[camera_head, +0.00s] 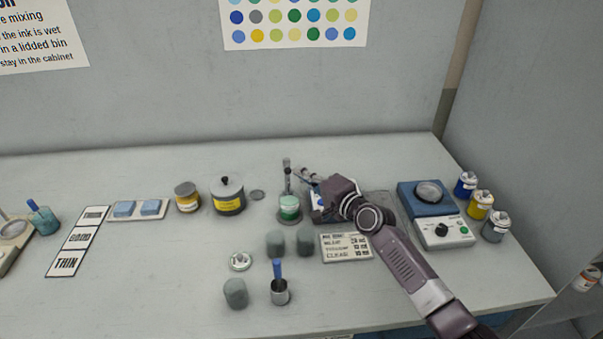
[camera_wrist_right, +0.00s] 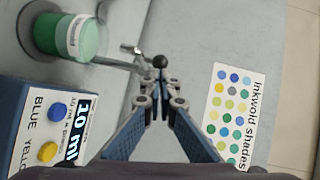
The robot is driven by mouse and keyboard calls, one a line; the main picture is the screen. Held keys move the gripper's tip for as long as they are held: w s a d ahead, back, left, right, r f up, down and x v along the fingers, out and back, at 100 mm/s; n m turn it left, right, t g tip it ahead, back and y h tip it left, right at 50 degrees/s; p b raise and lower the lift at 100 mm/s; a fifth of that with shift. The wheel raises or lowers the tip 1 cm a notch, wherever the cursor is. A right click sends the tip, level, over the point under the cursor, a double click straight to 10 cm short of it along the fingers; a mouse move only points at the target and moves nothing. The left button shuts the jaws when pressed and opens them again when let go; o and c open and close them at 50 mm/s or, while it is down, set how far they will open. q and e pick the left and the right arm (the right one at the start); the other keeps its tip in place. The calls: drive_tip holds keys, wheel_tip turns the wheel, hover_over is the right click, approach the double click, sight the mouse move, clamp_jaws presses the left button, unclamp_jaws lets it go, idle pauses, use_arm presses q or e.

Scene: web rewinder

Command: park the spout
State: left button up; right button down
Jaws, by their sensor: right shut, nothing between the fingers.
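The dispenser (camera_wrist_right: 40,125), a blue box with a 10 ml display and blue and yellow buttons, shows in the right wrist view. A thin grey spout arm (camera_wrist_right: 118,65) runs from beside the green cup (camera_wrist_right: 68,36) to a black ball knob (camera_wrist_right: 159,62). In the head view the green cup (camera_head: 289,208) stands below a grey upright (camera_head: 287,176), left of the dispenser, which my right arm mostly covers. My right gripper (camera_wrist_right: 160,88) is shut and empty, its tips close to the knob; contact cannot be told. My left gripper is out of view.
A blue scale (camera_head: 420,200) and several ink bottles (camera_head: 481,204) stand to the right. Grey cups (camera_head: 276,243), a recipe card (camera_head: 346,247) and a cup with a blue-handled tool (camera_head: 279,291) are in front. A lidded pot (camera_head: 228,197) stands left.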

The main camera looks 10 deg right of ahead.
drive_tip(key=shift+s+a+r+h+p, duration=0.1)
drive_tip(key=shift+a+h+p, duration=0.25)
drive_tip(key=shift+p, duration=0.15)
drive_tip(key=shift+m, duration=0.3)
drive_tip(key=shift+a+m+t+h+p, duration=0.35)
drive_tip(key=shift+h+p, duration=0.2)
drive_tip(key=shift+p, duration=0.25)
